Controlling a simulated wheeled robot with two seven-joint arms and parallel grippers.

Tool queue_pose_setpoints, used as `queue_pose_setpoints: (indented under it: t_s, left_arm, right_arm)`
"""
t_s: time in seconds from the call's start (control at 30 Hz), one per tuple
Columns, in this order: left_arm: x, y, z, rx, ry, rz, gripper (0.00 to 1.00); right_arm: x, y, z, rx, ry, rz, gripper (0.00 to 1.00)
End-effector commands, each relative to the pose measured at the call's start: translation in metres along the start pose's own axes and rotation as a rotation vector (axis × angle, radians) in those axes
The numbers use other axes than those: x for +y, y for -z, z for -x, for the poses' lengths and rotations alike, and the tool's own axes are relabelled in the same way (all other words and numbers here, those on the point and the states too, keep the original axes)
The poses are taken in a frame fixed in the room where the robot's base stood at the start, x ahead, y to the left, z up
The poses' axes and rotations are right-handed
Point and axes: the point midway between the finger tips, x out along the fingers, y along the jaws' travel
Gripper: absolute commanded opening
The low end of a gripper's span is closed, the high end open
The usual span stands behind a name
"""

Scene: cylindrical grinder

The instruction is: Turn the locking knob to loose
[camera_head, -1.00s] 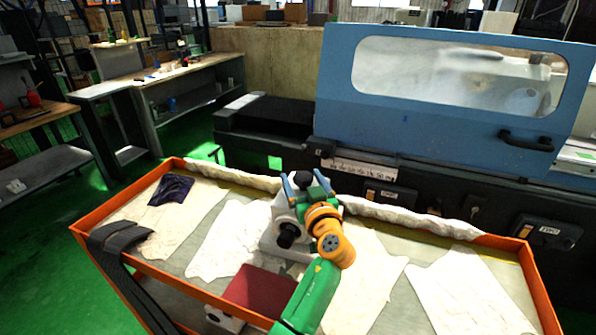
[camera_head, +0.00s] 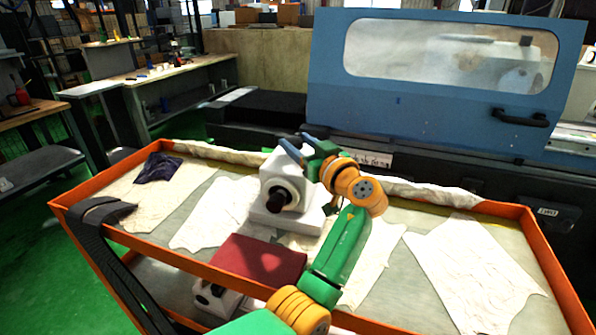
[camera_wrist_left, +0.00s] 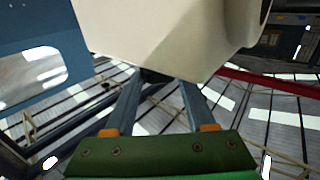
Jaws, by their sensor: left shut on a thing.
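A white device (camera_head: 279,166) stands on the cart, with a dark round handle (camera_head: 275,201) on its front. My left gripper (camera_head: 292,143) is at the upper back of the device, its blue fingers beside the top of the body. In the left wrist view, the gripper (camera_wrist_left: 160,80) has its fingers closed around a small dark part, which looks like the locking knob (camera_wrist_left: 155,76). The white body fills the top of that view and hides part of the fingertips. The knob's loose or tight setting cannot be read. My right gripper is not in view.
The cart has a raised orange rim (camera_head: 185,262) and pale cloths (camera_head: 470,270) on its top. A dark red block (camera_head: 258,260) lies in front of the device. The blue grinder cover (camera_head: 440,130) rises behind the cart. A dark cloth (camera_head: 157,167) lies at left.

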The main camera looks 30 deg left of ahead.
Motion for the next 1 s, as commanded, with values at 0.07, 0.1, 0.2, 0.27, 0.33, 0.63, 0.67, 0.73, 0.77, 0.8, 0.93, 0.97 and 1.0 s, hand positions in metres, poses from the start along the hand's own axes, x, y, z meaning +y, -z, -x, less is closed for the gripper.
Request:
queue_pose_setpoints:
  t_s: [0.07, 0.1, 0.2, 0.27, 0.33, 0.63, 0.67, 0.73, 0.77, 0.8, 0.93, 0.97, 1.0]
  left_arm:
    - [0.003, -0.013, 0.000, -0.007, 0.054, 0.000, 0.00]
    - [0.004, -0.010, 0.000, -0.009, 0.077, -0.002, 0.00]
    - [0.003, -0.007, 0.000, -0.011, 0.124, -0.003, 0.00]
    - [0.002, -0.006, 0.000, -0.010, 0.145, -0.003, 0.00]
    - [0.001, -0.005, 0.000, -0.008, 0.161, -0.002, 0.00]
    - [0.000, -0.004, 0.000, -0.010, 0.171, -0.004, 0.00]
    - [0.000, -0.004, 0.000, -0.010, 0.171, -0.004, 0.00]
    - [0.000, -0.004, 0.000, -0.010, 0.170, -0.004, 0.69]
    - [0.000, -0.004, 0.000, -0.010, 0.170, -0.003, 0.77]
    - [0.000, -0.003, 0.000, -0.008, 0.170, -0.003, 0.85]
    - [0.001, -0.002, 0.001, -0.006, 0.169, -0.002, 0.85]
    - [0.001, -0.002, 0.001, -0.005, 0.168, -0.002, 0.85]
    - [0.001, -0.002, 0.001, -0.005, 0.168, -0.002, 0.85]
  right_arm:
    - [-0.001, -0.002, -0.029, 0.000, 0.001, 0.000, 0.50]
    - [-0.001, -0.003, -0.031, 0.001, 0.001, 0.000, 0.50]
    - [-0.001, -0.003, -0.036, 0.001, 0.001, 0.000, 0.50]
    - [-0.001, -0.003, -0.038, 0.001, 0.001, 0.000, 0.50]
    - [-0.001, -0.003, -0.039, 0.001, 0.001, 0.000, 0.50]
    - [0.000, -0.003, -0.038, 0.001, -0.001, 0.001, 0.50]
    - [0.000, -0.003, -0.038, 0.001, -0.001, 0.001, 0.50]
    - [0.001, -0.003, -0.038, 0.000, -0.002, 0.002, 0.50]
    - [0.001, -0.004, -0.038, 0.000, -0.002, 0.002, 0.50]
    - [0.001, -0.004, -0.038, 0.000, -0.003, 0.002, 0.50]
    - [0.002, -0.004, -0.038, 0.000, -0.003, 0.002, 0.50]
    - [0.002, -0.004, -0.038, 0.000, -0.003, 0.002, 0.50]
    - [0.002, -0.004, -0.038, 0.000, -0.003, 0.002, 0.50]
